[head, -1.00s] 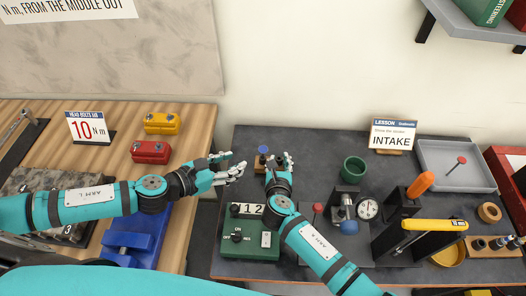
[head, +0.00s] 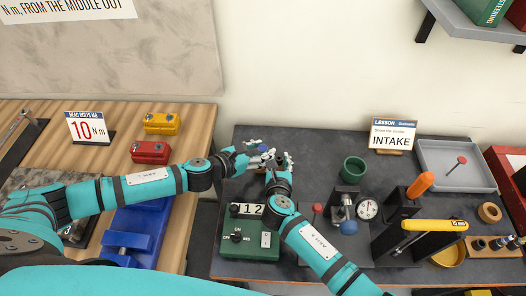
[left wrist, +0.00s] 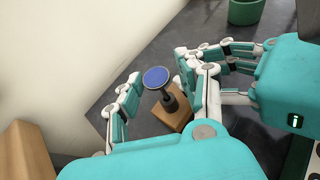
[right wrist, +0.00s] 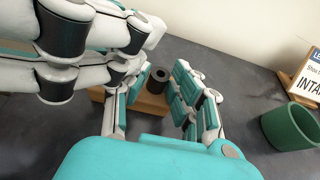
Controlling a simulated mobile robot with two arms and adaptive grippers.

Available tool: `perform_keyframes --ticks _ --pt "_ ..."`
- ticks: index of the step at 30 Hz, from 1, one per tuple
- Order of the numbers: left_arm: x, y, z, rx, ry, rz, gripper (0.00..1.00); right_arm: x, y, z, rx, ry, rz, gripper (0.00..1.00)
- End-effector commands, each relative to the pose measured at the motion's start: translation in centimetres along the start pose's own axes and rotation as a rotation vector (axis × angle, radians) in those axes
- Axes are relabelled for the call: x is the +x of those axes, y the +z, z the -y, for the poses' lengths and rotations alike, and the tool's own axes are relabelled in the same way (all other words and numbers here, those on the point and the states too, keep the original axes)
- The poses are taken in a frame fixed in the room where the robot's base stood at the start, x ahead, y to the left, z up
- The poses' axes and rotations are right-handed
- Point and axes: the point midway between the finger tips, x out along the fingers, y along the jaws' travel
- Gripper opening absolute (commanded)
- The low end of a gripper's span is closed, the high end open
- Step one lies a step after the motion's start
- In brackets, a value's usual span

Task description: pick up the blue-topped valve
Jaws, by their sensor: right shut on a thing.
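The blue-topped valve (head: 264,149) stands in a wooden block (left wrist: 172,119) on the dark table. In the left wrist view its round blue top (left wrist: 157,77) and black stem are upright between the fingers of my left gripper (left wrist: 163,90). Those fingers are apart, with a visible gap to the valve. My right gripper (right wrist: 152,98) is around the end of the same wooden block, which also shows in the right wrist view (right wrist: 150,104), and appears shut on it. A black, hollow-topped cylinder (right wrist: 158,80) stands in the block there. Left-hand fingers partly cover the right wrist view.
A green cup (head: 353,169) stands to the right, with an INTAKE sign (head: 392,135) behind it. A green counter box (head: 247,238) sits in front of the block. A dial gauge (head: 367,208) and a grey tray (head: 455,165) are further right.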

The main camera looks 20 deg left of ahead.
Motion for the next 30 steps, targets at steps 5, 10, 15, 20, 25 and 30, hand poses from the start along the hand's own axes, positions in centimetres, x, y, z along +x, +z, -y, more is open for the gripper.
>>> perform_keyframes --ticks 5,10,15,20,25,30 --pt "0.0 0.0 0.0 0.000 0.000 0.000 0.35 0.0 -0.1 0.1 0.000 -0.001 -0.001 0.00" --pt "-0.1 0.0 0.0 0.000 0.001 0.000 0.13 0.0 -0.1 0.0 0.000 -0.001 -0.001 0.00" --pt "-0.1 0.0 0.0 0.000 0.001 0.000 0.03 0.0 -0.1 0.0 0.000 -0.001 -0.001 0.00" --pt "-0.1 0.0 0.0 0.000 0.001 0.000 0.03 0.0 -0.1 0.0 0.000 -0.001 -0.001 0.00" --pt "-0.6 1.5 -0.2 0.005 0.002 0.004 0.03 0.0 -0.1 0.0 0.000 -0.001 -0.001 0.00" --pt "-1.9 4.6 -0.4 0.007 0.002 0.005 0.03 0.0 -0.1 0.0 0.000 -0.001 -0.001 0.00"
